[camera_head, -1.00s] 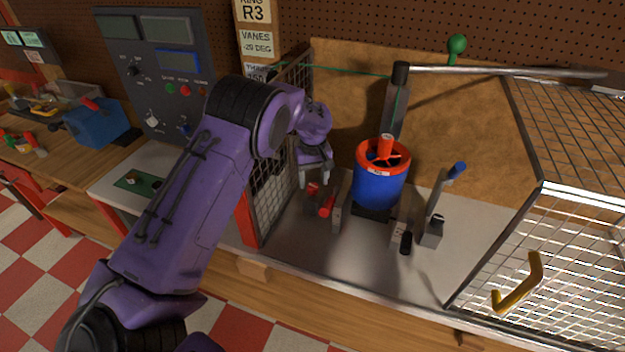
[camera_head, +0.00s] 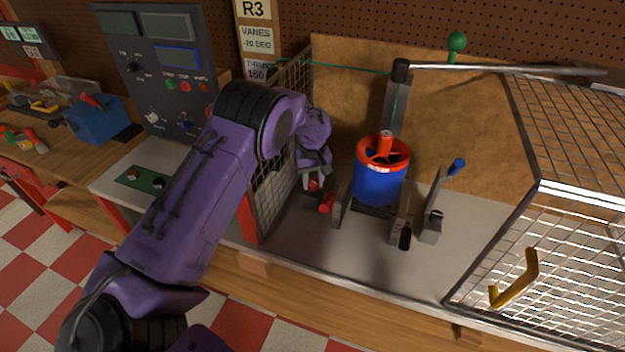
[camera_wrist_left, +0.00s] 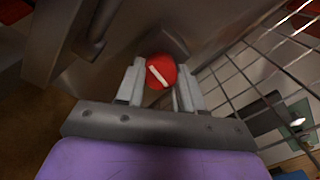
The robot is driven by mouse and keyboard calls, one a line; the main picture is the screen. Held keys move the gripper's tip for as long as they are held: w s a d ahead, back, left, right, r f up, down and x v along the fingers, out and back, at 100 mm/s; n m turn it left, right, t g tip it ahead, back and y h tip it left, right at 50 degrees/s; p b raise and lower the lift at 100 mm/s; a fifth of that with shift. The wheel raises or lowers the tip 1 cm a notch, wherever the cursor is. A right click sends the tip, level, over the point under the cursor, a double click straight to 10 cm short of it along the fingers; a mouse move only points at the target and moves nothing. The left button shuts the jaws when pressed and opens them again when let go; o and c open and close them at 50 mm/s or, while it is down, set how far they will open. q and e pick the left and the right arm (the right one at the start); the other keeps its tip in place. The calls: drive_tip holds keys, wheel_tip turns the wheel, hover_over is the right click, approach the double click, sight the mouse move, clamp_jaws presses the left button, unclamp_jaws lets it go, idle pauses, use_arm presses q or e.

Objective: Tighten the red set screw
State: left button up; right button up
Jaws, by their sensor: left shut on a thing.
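The red set screw (camera_wrist_left: 161,71) shows in the left wrist view as a round red head with a white line across it, between my fingers. My left gripper (camera_wrist_left: 160,84) is shut on it. In the head view my left gripper (camera_head: 316,181) points down inside the cage, left of the rotor, and the red screw head (camera_head: 313,185) shows at its fingertips. The ducted rotor (camera_head: 379,185) is a blue drum with a red rim and red hub, standing upright. My right gripper is out of view.
A red-ended clamp (camera_head: 327,202) sits just right of my fingers. A blue-tipped lever (camera_head: 457,167) stands right of the rotor. Wire mesh (camera_head: 275,195) rises close on the left; a mesh guard with a yellow handle (camera_head: 518,284) is at the right. The bench front is clear.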

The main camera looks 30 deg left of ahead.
use_arm(q)
drive_tip(key=m, duration=0.4)
drive_tip(key=shift+m, duration=0.3)
drive_tip(key=m, duration=0.3)
drive_tip(key=shift+d+m, duration=0.1)
drive_tip(key=shift+m, duration=0.2)
drive_tip(key=m, duration=0.3)
drive_tip(key=shift+m, duration=2.1)
drive_tip(key=o, duration=1.1)
drive_tip(key=shift+c, duration=0.2)
